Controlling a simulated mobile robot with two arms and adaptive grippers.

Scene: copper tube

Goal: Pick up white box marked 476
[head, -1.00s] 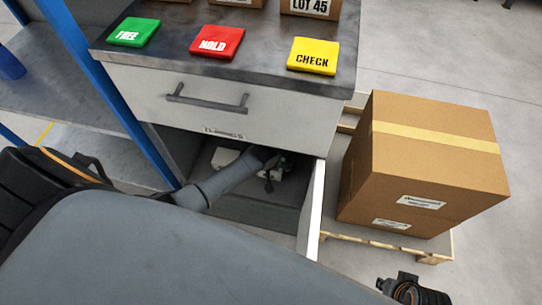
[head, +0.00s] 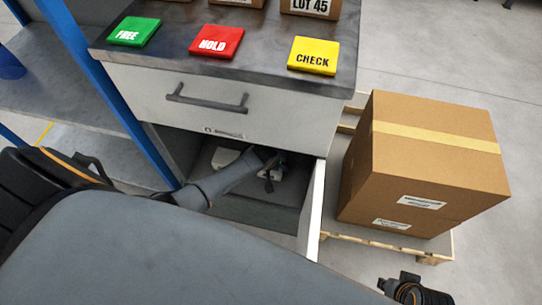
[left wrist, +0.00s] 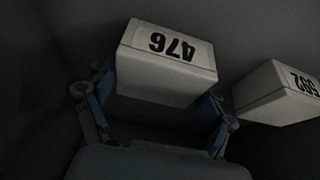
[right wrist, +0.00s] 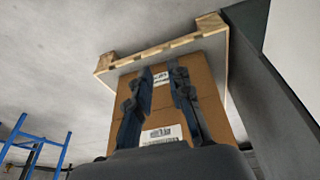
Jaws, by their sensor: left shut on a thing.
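The white box marked 476 (left wrist: 165,75) sits between the two fingers of my left gripper (left wrist: 158,100) in the left wrist view, its number upside down. The fingers press on its two sides. In the head view my left gripper (head: 272,168) is inside the open lower part of the cabinet, and the box is mostly hidden by it. My right gripper (right wrist: 162,78) has its fingers apart with nothing between them. It also shows at the lower right of the head view (head: 412,290), beside the cabinet.
Another white box marked 592 (left wrist: 280,93) lies close beside the held one. A large cardboard box (head: 430,165) stands on a pallet (head: 435,247) at right. Colored plates lie on top.

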